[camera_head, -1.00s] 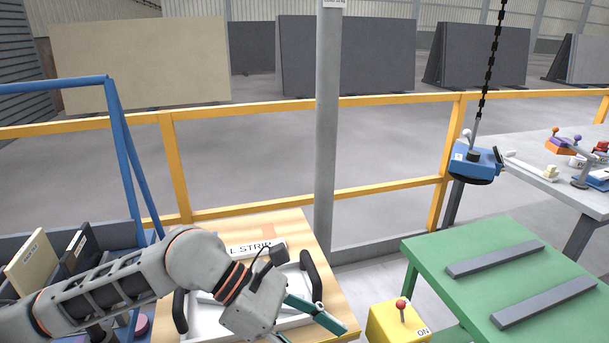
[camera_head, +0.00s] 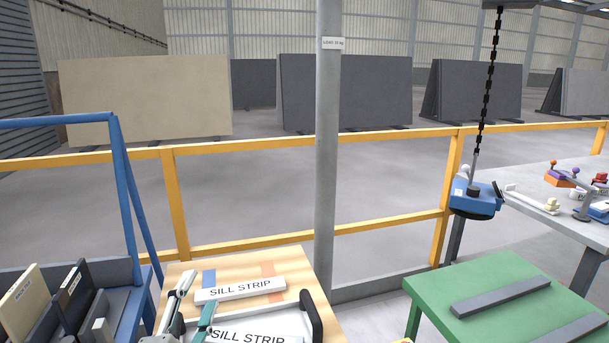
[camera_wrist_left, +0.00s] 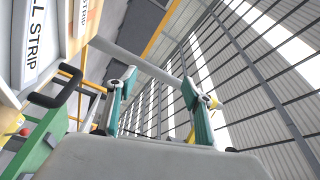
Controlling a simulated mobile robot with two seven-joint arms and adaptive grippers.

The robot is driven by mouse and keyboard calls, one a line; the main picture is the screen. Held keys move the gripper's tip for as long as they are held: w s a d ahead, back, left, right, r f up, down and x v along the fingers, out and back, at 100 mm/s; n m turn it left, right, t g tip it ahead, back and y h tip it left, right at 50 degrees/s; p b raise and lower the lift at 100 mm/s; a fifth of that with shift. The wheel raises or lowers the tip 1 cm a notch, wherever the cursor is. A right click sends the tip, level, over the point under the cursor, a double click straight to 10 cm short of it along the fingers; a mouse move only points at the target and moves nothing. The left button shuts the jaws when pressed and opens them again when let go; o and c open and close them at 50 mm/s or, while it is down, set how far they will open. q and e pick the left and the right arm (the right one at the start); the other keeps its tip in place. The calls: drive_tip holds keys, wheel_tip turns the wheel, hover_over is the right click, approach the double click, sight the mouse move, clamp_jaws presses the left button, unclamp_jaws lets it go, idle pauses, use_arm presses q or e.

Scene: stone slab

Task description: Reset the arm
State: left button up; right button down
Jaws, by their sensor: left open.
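My left gripper (camera_head: 198,288) is at the bottom of the head view, over the left part of the wooden table (camera_head: 330,322). Its two teal-and-grey fingers stand apart and point up the picture with nothing between them. The left wrist view also shows the open, empty fingers (camera_wrist_left: 159,80), with the railing and hall wall beyond. A white sill strip (camera_head: 240,290) lies on the table just right of the fingers. A second sill strip (camera_head: 250,337) shows at the bottom edge, partly cut off. My right gripper is not in view.
A white tray with a black handle (camera_head: 311,315) is on the wooden table. A blue-framed rack (camera_head: 127,200) with slabs stands left. A green table (camera_head: 440,297) with grey bars is right. A blue lifter (camera_head: 474,196) hangs from a chain. A yellow railing (camera_head: 250,145) runs behind.

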use_arm(q)
drive_tip(key=s+a+f+n+g+y, duration=0.35)
drive_tip(key=s+a+f+g, duration=0.35)
drive_tip(key=s+f, duration=0.4)
drive_tip(key=s+a+f+n+g+y, duration=0.2)
drive_tip(key=s+a+f+n+g, duration=0.25)
drive_tip(key=s+a+f, duration=0.65)
drive_tip(key=w+d+f+n+t+h, duration=0.2)
drive_tip(key=d+f+h, duration=0.5)
drive_tip(key=d+f, duration=0.9)
drive_tip(key=shift+w+d+t, duration=0.55)
drive_tip(key=shift+d, duration=0.35)
